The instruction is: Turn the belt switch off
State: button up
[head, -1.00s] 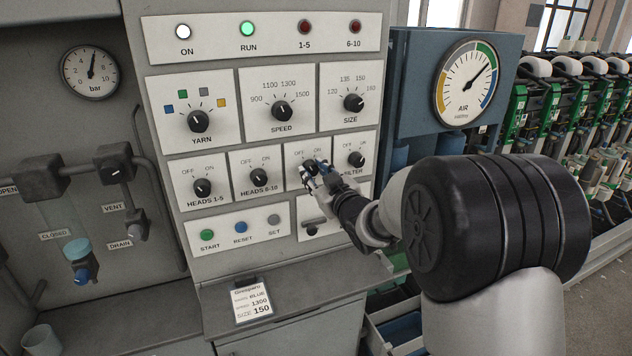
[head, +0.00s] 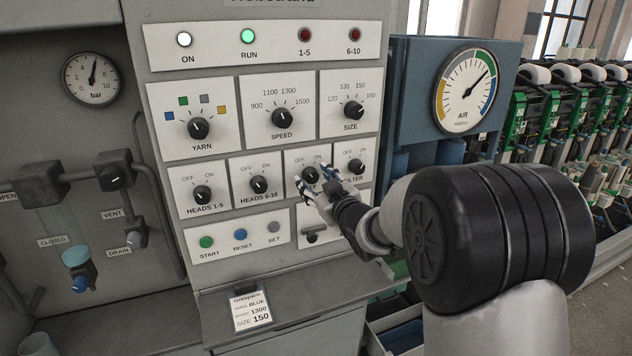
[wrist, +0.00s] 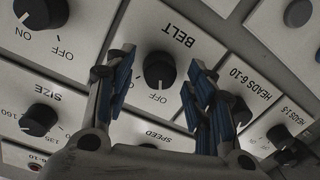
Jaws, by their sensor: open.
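The belt switch is a black knob (head: 310,174) on a white plate in the lower knob row, with OFF at left and ON at right. In the wrist view the belt knob (wrist: 159,68) appears upside down under the word BELT. My gripper (head: 314,177) is open in front of this plate. In the wrist view its two blue-padded fingers stand on either side of the knob, apart from it. Part of the OFF/ON lettering is hidden.
The heads 6-10 knob (head: 259,184) is close at left and the filter knob (head: 355,166) close at right. The size knob (head: 353,111) and speed knob (head: 282,117) are above. Below are push buttons (head: 240,235) and a ledge with a card (head: 250,309).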

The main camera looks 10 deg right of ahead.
jog(key=v, duration=1.2)
jog(key=s+d+f+m+g+h, duration=0.1)
jog(key=s+d+m+g+h, duration=0.2)
jog(key=s, duration=0.4)
jog(key=s+d+m+g+h, duration=0.2)
jog(key=s+d+h, duration=0.1)
jog(key=s, duration=0.4)
jog(key=s+a+f+m+g, duration=0.1)
jog(key=s+f+g, duration=0.2)
jog(key=s, duration=0.8)
jog(key=s+a+f+m+g, duration=0.1)
jog(key=s+a+f+g, duration=0.1)
jog(key=s, duration=0.9)
jog(key=shift+f+g+y, duration=0.3)
jog(key=shift+f+g, duration=0.15)
jog(key=shift+g, duration=0.55)
jog(key=shift+w, duration=0.1)
